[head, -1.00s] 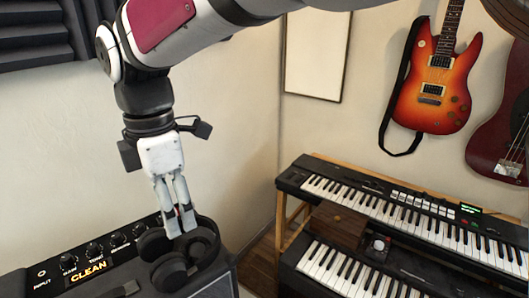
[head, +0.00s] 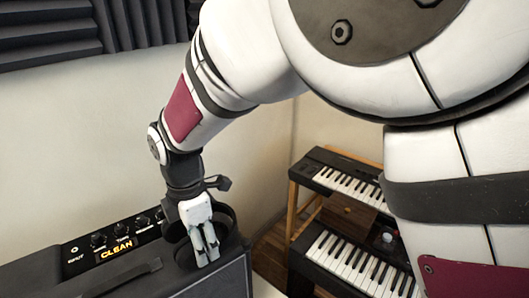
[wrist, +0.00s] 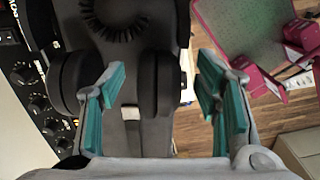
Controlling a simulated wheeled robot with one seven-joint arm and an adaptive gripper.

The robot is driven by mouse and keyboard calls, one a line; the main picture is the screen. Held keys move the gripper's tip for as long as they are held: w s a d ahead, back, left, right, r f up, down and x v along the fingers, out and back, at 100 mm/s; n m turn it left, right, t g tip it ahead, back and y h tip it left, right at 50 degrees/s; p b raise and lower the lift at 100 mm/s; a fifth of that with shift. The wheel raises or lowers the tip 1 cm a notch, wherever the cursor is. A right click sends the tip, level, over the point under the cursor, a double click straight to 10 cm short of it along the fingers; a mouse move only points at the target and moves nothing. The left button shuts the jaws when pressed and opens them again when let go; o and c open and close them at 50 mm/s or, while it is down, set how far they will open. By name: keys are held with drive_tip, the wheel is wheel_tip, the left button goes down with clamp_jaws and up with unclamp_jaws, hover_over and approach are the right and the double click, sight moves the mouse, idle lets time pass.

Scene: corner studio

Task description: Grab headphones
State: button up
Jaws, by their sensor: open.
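The black headphones (head: 184,254) lie on the right end of the amplifier's top in the head view, partly hidden behind my gripper (head: 207,252). In the wrist view the headphones' ridged band (wrist: 112,22) is at the top, with the two ear cups below it. My gripper (wrist: 163,100) is open, its teal pads apart. The right ear cup (wrist: 161,82) shows between the two fingers. The left ear cup (wrist: 70,84) is outside, to the left of the left finger. I cannot tell whether a finger touches the headphones.
The amplifier (head: 60,278) stands against the wall with its knob panel at the back; a strap handle (head: 130,278) runs along its top. Right of it are wooden floor (wrist: 205,140) and a stand with two keyboards (head: 345,262). Foam panels (head: 90,30) hang on the wall above.

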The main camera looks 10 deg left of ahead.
drive_tip(key=shift+f, duration=0.8)
drive_tip(key=shift+c, duration=0.6)
drive_tip(key=shift+w, duration=0.1)
clamp_jaws()
